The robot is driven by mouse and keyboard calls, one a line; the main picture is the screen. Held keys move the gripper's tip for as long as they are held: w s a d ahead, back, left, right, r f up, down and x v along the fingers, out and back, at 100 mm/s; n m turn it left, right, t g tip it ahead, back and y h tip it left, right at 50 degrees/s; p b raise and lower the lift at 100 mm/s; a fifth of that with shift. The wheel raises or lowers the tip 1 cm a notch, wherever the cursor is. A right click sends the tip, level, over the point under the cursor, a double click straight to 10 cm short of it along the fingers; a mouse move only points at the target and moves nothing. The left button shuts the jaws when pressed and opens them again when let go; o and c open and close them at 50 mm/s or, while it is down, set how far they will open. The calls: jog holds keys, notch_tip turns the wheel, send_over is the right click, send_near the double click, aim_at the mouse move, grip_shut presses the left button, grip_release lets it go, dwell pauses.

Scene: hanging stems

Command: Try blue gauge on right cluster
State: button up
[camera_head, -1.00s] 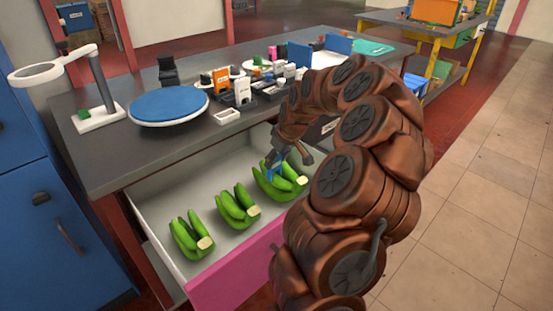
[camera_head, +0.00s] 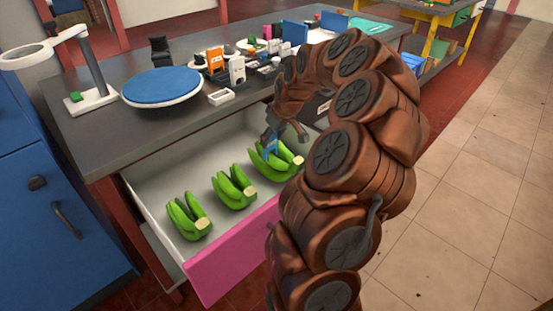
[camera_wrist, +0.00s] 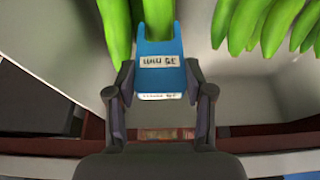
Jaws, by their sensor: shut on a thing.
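Three green banana clusters lie in the open drawer. The right cluster (camera_head: 283,160) is the one at my gripper (camera_head: 272,140). My gripper, also in the wrist view (camera_wrist: 160,100), is shut on the blue gauge (camera_head: 269,151). In the wrist view, the gauge (camera_wrist: 160,78) shows a white label reading upside down, apparently 35 mm. Its far end meets one green finger (camera_wrist: 157,18) of the right cluster, which appears to lie between the gauge's prongs. I cannot tell how snugly it fits. The middle cluster (camera_head: 233,188) and left cluster (camera_head: 187,216) lie apart from the gripper.
The white drawer has a pink front (camera_head: 235,252). The grey tabletop (camera_head: 85,143) overhangs its back. On the table stand a blue round turntable (camera_head: 162,86), a magnifier lamp (camera_head: 92,75) and several small boxes and holders. A blue cabinet (camera_head: 50,220) stands at left.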

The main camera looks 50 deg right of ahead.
jog(key=shift+r+p, duration=1.05)
jog(key=shift+r, duration=2.7)
